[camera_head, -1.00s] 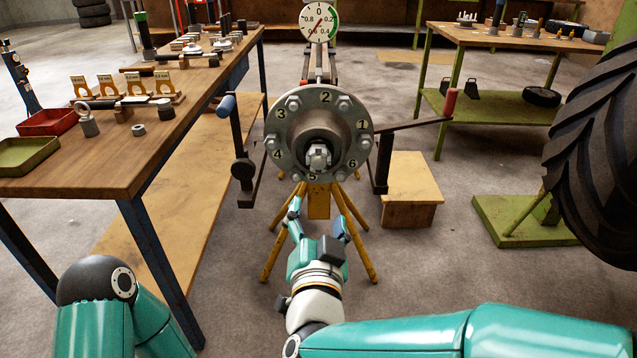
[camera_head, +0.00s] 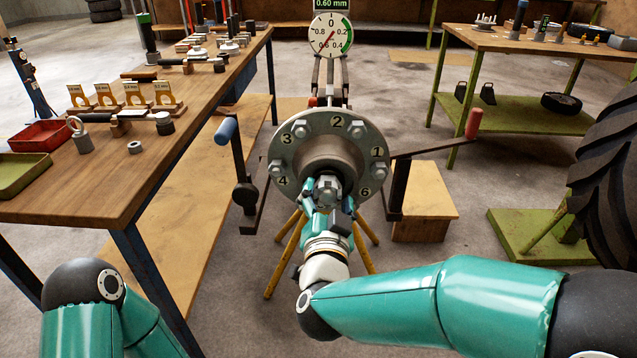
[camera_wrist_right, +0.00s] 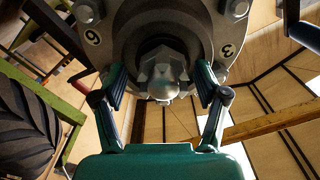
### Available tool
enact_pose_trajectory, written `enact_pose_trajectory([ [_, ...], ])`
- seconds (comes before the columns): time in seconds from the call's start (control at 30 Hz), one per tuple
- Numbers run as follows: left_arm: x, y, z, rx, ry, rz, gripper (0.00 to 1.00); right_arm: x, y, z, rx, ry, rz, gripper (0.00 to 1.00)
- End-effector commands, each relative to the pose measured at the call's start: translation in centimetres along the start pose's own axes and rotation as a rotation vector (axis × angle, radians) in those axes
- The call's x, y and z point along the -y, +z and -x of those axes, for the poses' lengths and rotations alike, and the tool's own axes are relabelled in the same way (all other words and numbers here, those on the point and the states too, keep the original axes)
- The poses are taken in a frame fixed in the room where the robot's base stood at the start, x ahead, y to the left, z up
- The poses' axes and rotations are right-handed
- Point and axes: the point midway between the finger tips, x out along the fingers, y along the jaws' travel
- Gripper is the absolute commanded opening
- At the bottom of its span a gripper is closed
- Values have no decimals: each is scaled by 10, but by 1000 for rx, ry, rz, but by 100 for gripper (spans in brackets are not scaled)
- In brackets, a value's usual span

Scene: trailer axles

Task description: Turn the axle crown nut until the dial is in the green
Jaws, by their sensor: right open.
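The grey hub flange (camera_head: 270,152), with numbered bolts, faces me on a yellow stand. The silver crown nut (camera_head: 329,187) sits at its centre, partly covered by my right gripper (camera_head: 329,196) in the head view. In the right wrist view, the nut (camera_wrist_right: 163,76) lies between the open fingers of my right gripper (camera_wrist_right: 162,83), with a gap on each side. The dial (camera_head: 330,35) above the hub has its red needle pointing to the lower left near 0.6, outside the green band on the right; the readout says 0.60 mm. My left gripper is out of view.
Crank arms with a blue handle (camera_head: 226,130) and a red handle (camera_head: 473,123) stick out either side of the hub. A workbench (camera_head: 80,190) with tools stands left, a wooden box (camera_head: 425,203) right of the stand, a large tyre (camera_head: 605,170) far right.

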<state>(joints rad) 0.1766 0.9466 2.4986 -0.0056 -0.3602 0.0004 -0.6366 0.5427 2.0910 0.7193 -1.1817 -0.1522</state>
Motion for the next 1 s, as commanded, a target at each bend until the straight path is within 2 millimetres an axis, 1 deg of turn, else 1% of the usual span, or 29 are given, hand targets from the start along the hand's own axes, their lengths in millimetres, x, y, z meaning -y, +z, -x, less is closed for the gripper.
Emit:
enact_pose_trajectory([
  [0.13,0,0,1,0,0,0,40,1,0,-3,1,-2,0,73],
  [0.4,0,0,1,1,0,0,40,7,5,-3,8,-14,0,73],
  [0.47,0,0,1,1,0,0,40,8,5,-3,9,-16,0,63],
  [0.5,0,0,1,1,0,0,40,9,5,-3,9,-16,0,56],
  [0.73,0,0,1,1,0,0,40,9,6,-3,11,-17,0,18],
  [0.77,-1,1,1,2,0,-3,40,3,2,-4,10,-15,0,16],
  [0.83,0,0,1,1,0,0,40,7,5,-4,10,-17,-1,15],
  [1.0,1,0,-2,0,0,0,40,8,7,-4,10,-14,-19,16],
])
